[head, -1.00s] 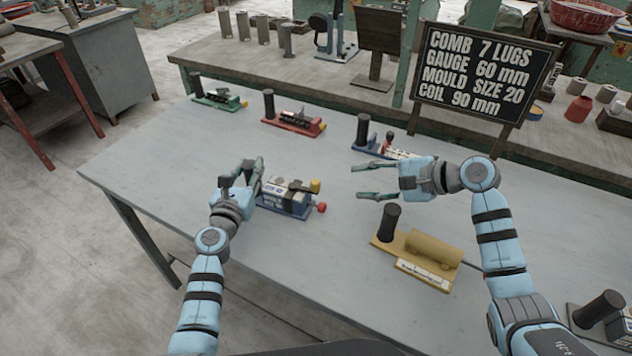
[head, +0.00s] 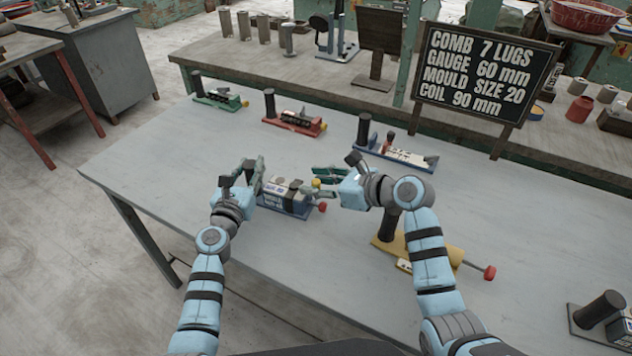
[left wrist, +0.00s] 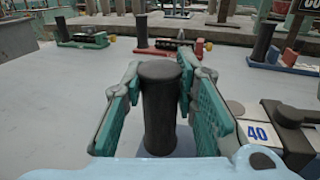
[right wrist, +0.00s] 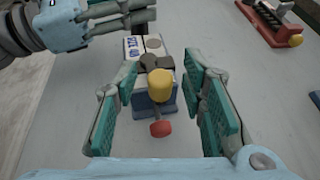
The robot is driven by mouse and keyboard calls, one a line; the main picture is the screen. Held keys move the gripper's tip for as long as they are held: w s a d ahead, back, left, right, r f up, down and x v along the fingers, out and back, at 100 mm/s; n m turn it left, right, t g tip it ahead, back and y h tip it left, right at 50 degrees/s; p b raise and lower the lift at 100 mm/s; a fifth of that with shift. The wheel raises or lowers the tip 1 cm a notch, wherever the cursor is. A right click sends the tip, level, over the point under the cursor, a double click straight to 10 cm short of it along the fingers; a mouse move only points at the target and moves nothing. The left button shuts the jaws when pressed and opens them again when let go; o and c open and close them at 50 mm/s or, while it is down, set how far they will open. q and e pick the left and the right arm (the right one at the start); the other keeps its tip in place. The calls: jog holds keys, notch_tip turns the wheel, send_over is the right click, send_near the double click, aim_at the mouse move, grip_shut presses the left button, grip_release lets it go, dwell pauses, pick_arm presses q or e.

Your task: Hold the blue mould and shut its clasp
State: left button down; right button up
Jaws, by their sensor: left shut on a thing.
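The blue mould (head: 288,208), with a white-and-blue block on top, sits at mid-table. Its black post handle (left wrist: 160,110) stands upright between the fingers of my left gripper (left wrist: 160,85), which is shut on it. The mould's dark clasp lever ends in a yellow knob (right wrist: 160,84); a red knob (right wrist: 160,128) sticks out at the end below it. My right gripper (right wrist: 160,105) is open, its fingers on either side of the yellow knob and apart from it. In the head view the right fingertips partly cover the clasp end. I cannot tell how far the clasp is closed.
A green tool (head: 218,100), a red tool (head: 294,123) and another blue-based tool (head: 402,157) stand along the back. A yellow tool (head: 452,252) stands at right, partly behind my right arm. A sign (head: 483,76) stands behind. The table's front left is clear.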

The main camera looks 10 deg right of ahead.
jog(key=shift+w+a+f, duration=0.1)
jog(key=shift+w+a, duration=0.05)
grip_shut()
jog(key=n+g+y, duration=0.1)
jog(key=w+n+g+y, duration=0.1)
jog(key=n+g, duration=0.1)
jog(key=w+n+g, duration=0.1)
jog(key=n+g, duration=0.1)
jog(key=shift+w+d+y, duration=0.2)
jog(key=shift+d+y, duration=0.1)
jog(key=shift+y, duration=0.1)
grip_release()
